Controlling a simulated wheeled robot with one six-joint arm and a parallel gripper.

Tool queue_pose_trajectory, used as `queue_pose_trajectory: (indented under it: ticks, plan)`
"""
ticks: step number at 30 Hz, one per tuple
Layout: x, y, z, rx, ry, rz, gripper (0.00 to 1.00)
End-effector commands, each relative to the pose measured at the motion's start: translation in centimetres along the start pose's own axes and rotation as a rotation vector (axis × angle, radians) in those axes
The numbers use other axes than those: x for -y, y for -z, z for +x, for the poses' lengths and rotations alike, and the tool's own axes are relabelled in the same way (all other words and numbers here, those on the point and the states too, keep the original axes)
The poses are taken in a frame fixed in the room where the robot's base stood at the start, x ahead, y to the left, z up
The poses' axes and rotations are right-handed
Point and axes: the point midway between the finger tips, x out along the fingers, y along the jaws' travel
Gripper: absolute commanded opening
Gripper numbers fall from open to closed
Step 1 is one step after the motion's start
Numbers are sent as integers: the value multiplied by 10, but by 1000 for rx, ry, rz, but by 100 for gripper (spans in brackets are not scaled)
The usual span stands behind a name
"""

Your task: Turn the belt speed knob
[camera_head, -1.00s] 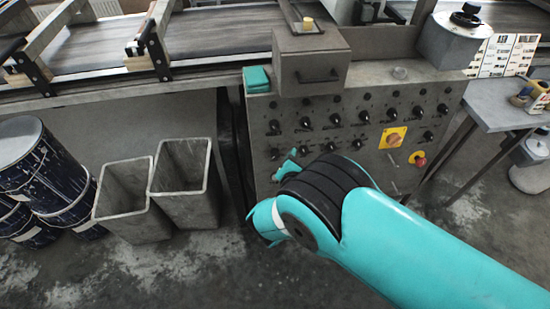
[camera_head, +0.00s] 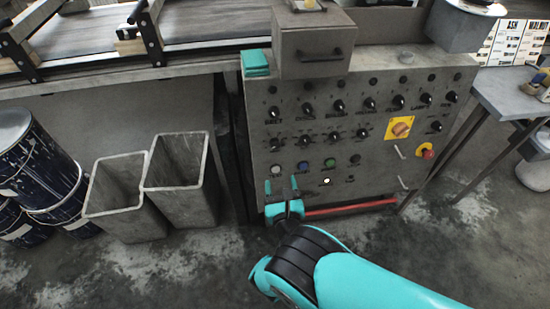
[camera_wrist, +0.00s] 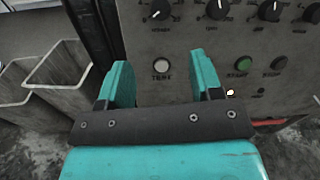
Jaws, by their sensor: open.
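The grey control panel (camera_head: 375,165) carries rows of black knobs with white pointers. The upper row includes a left-end knob (camera_head: 275,113); the second row includes a left-end knob (camera_head: 276,145). Their labels are too small to read, so I cannot tell which is the belt speed knob. My gripper (camera_head: 281,187) is open and empty, in front of the panel's lower left. In the wrist view its fingers (camera_wrist: 163,80) stand apart, with a pale round button (camera_wrist: 162,66) showing between them. A black knob (camera_wrist: 158,12) is above, clear of the fingers.
Blue, green and black buttons sit below the knobs. A yellow-backed rotary switch (camera_head: 400,128) and a red button (camera_head: 426,152) are at right. A red bar (camera_head: 350,207) runs along the panel's bottom. Grey bins (camera_head: 182,185) and dark drums (camera_head: 45,175) stand left.

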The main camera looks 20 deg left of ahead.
Motion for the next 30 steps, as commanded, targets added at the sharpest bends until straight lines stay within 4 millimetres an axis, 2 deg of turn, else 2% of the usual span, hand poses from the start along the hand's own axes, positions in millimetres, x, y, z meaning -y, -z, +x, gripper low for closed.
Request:
queue_pose_trajectory:
  ticks: [1,20,24,30]
  plan:
    - [-1,7,6,1,1,1,60]
    - [0,7,41,2,1,3,60]
    - [2,2,76,5,5,7,60]
    - [2,3,110,2,4,5,60]
